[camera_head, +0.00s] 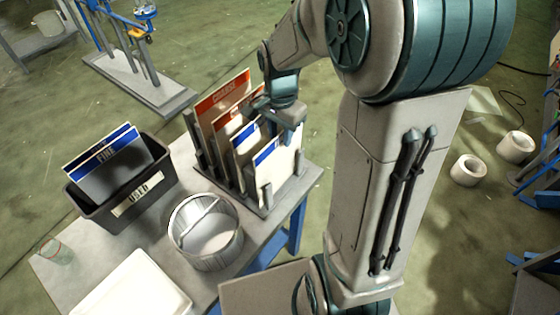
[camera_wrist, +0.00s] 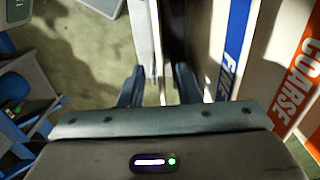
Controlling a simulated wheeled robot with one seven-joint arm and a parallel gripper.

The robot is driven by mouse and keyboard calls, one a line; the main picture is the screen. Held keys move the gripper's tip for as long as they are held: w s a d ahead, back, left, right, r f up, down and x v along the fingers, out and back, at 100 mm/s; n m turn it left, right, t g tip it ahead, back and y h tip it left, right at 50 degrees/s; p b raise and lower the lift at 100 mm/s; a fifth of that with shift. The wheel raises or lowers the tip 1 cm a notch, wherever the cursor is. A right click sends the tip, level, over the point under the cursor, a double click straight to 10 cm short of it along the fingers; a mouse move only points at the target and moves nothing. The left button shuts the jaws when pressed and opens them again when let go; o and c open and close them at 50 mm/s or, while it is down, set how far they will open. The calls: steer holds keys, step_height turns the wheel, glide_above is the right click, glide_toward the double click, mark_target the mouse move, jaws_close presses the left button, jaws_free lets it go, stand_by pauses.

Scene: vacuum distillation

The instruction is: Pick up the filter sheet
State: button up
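Filter sheets stand upright in a slotted rack (camera_head: 268,207) at the table's right end. Orange-topped COARSE sheets (camera_head: 222,95) are at its back, also in the wrist view (camera_wrist: 298,85). Blue-topped white sheets stand in front: one nearer the middle (camera_head: 246,142) and the front one (camera_head: 276,160). A blue FINE label shows in the wrist view (camera_wrist: 232,45). My gripper (camera_head: 287,125) is at the top of the front sheets. In the wrist view its fingers (camera_wrist: 158,88) are apart, with a pale sheet edge (camera_wrist: 145,35) between them. Contact cannot be told.
A black bin (camera_head: 118,205) labelled USED holds blue-topped FINE sheets (camera_head: 100,160). A round metal basket (camera_head: 205,240) with a handle stands beside the rack. A white tray (camera_head: 132,290) lies at the table's front. Bare tabletop (camera_head: 190,165) shows between bin and rack.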

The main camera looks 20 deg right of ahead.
steer(key=shift+f, duration=1.4)
jaws_close()
steer(key=shift+r, duration=0.1)
